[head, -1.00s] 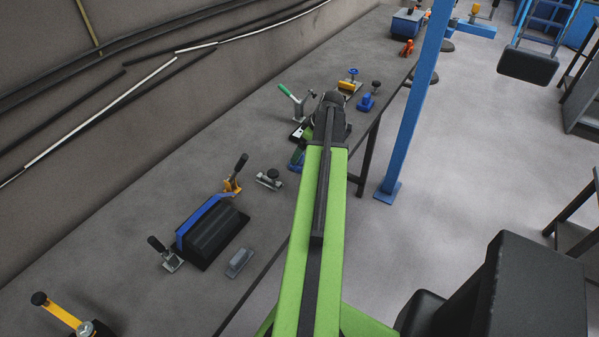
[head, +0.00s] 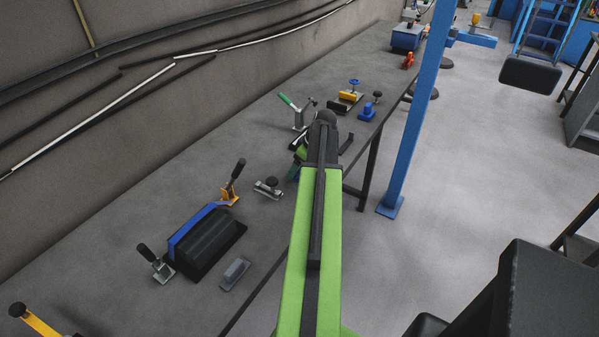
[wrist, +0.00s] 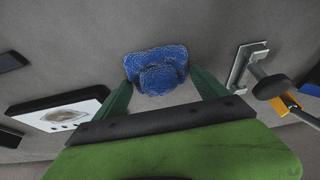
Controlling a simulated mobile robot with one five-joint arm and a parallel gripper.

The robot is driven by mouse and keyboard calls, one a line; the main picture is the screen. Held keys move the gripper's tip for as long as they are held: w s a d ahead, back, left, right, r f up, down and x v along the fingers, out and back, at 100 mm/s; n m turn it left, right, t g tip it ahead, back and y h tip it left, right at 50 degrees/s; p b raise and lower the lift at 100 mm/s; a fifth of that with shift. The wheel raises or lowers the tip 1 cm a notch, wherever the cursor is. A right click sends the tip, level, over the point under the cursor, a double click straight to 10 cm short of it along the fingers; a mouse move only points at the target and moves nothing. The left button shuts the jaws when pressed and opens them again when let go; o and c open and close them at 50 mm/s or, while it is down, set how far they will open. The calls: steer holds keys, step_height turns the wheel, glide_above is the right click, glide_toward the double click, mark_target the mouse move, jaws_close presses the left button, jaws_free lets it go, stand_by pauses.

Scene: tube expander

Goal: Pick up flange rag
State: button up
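The flange rag (wrist: 157,66) is a crumpled, knobbly blue cloth lying on the grey bench, at the upper middle of the wrist view. My gripper (wrist: 160,80) is open, with one dark green finger to each side of the rag's near part. I cannot tell whether the fingers touch it. In the head view, my gripper (head: 297,163) is partly covered by my arm over the bench's front side, and I cannot make out the rag there.
In the wrist view, a black-edged white plate (wrist: 75,112) lies left of my gripper and a metal clamp (wrist: 247,68) stands to the right. In the head view, a black block with a blue strip (head: 208,240) sits nearer on the bench. A blue post (head: 420,110) rises beyond its front edge.

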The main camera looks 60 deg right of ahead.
steer(key=c, duration=0.9)
steer(key=shift+r, duration=0.1)
steer(key=shift+r+p, duration=0.3)
steer(key=shift+p, duration=0.1)
step_height(320, 180, up, 4)
steer(key=p, duration=0.3)
steer(key=shift+f+p, duration=0.2)
steer(key=shift+p, duration=0.1)
steer(key=s+r+p, duration=0.2)
steer(key=s, duration=0.2)
steer(key=s+a+r+p, duration=0.1)
steer(key=s+r+p, duration=0.1)
steer(key=s, duration=0.1)
steer(key=s+r+p, duration=0.2)
steer(key=s, duration=0.2)
steer(key=shift+s+a+r+p, duration=0.25)
steer(key=shift+s+r+p, duration=0.05)
